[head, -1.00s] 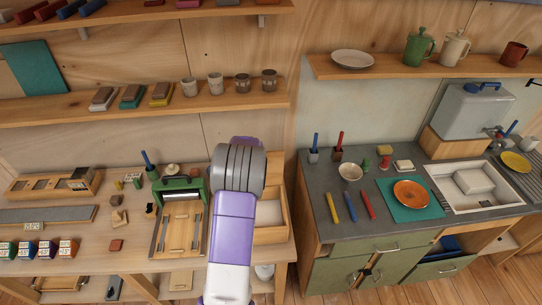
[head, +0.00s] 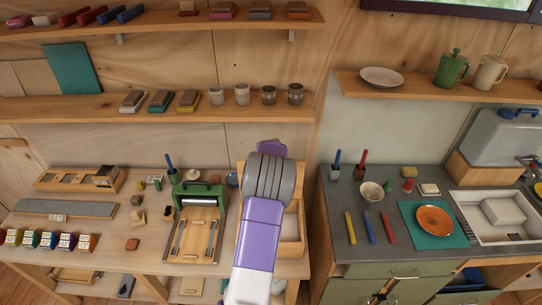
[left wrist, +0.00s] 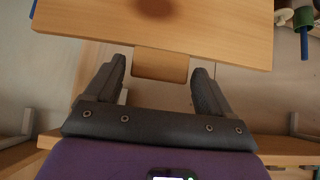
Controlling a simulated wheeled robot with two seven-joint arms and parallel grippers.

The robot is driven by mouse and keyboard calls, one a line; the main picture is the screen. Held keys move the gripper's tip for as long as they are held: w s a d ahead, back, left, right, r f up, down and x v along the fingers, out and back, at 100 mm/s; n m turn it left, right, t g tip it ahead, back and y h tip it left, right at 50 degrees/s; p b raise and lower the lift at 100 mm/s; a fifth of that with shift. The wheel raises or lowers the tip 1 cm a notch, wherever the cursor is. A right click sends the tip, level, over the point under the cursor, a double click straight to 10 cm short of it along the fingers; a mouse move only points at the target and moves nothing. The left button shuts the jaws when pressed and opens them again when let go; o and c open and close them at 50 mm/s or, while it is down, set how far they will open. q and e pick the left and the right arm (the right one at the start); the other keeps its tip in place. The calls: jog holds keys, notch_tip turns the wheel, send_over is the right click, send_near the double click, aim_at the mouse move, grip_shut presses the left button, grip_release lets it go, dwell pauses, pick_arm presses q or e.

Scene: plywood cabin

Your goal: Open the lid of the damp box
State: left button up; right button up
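The damp box (head: 291,232) is a wooden box with a pale inside at the right end of the workbench, partly hidden behind my arm. Its top looks uncovered, and a light wooden panel (head: 297,172), apparently the lid, stands upright at its back. In the left wrist view a wooden board (left wrist: 90,22) with a small tab (left wrist: 160,65) fills the top; it looks like this lid. My left gripper (left wrist: 159,68) is open, with one finger on each side of the tab and gaps visible. In the head view its fingers are hidden behind my wrist. My right gripper is not in view.
Left of the box are a green press (head: 200,192) with a wooden bed and small wooden blocks. A shelf (head: 180,107) with cups hangs above. The counter (head: 385,240) with bowl, plate and sink stands to the right.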

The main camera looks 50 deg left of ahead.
pick_arm(q)
jog(key=shift+o, duration=0.2)
jog(key=shift+d, duration=0.1)
jog(key=v, duration=0.7)
jog(key=shift+s+d+r+p, duration=0.15)
jog(key=shift+d+p, duration=0.05)
jog(key=shift+p, duration=0.2)
jog(key=s+d+f+m+g+h, duration=0.2)
jog(key=d+f+m+h, duration=0.25)
jog(key=d+f, duration=1.75)
jog(key=s+d+f+m+g+h, duration=0.1)
jog(key=s+d+f+h, duration=0.15)
jog(key=s+d, duration=0.5)
jog(key=s+d+f+m+g+h, duration=0.1)
jog(key=s+d+f+h, duration=0.2)
jog(key=d, duration=0.8)
jog(key=s+d+f+m+g+h, duration=0.1)
jog(key=s+d+f+g, duration=0.1)
jog(key=s+d, duration=0.65)
notch_tip(320, 180, down, 18)
jog(key=w+b, duration=0.2)
jog(key=b, duration=1.6)
jog(key=shift+w+d+f+t, duration=0.25)
jog(key=shift+w+t, duration=0.15)
